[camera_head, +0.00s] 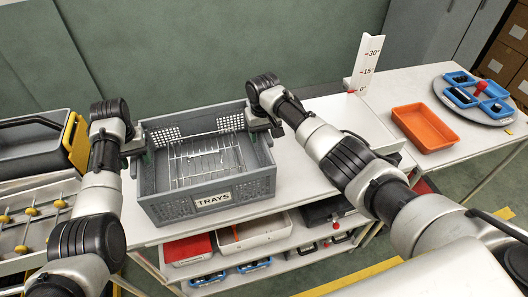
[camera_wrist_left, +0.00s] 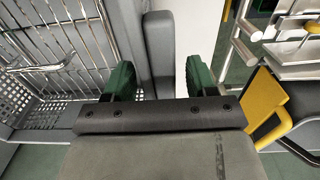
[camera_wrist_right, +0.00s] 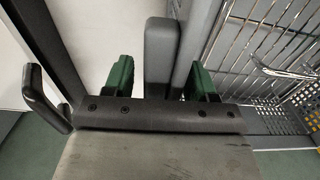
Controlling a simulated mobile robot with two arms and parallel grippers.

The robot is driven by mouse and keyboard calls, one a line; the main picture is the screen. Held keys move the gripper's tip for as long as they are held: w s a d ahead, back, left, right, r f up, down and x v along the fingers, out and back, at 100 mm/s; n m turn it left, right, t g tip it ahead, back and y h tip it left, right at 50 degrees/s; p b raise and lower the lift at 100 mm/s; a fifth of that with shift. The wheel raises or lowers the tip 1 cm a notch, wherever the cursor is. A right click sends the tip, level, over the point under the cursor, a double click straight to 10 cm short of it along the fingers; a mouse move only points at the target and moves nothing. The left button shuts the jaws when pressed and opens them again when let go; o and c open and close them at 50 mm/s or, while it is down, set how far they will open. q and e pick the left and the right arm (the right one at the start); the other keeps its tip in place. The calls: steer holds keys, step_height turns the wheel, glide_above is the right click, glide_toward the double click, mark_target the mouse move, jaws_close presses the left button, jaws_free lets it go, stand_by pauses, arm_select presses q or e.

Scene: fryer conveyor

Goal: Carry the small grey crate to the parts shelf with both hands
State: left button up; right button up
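A grey crate (camera_head: 165,211) with a "TRAYS" label on its front stands on the white table and holds wire racks. My left gripper (camera_head: 137,152) is at its left side, and my right gripper (camera_head: 262,125) is at its right side. In the left wrist view the open green fingers (camera_wrist_left: 158,82) stand on either side of a grey upright handle (camera_wrist_left: 158,45), with gaps visible. In the right wrist view the open fingers (camera_wrist_right: 160,82) likewise straddle a grey handle (camera_wrist_right: 161,45), with gaps visible. I cannot tell which thing is the parts shelf.
A lower shelf under the table holds a red bin (camera_head: 187,248), a white bin (camera_head: 252,232) and a black case (camera_head: 330,212). An orange tray (camera_head: 425,128) and a round grey turntable (camera_head: 474,105) lie to the right. A fryer-like unit (camera_head: 35,155) is left.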

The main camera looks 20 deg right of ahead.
arm_select(q)
steer(key=shift+r, duration=0.15)
arm_select(e)
steer(key=shift+r, duration=0.1)
arm_select(q)
step_height(320, 180, up, 12)
steer(key=shift+f, duration=0.2)
arm_select(e)
step_height(320, 180, up, 12)
stand_by(0.5)
steer(key=shift+f, duration=0.2)
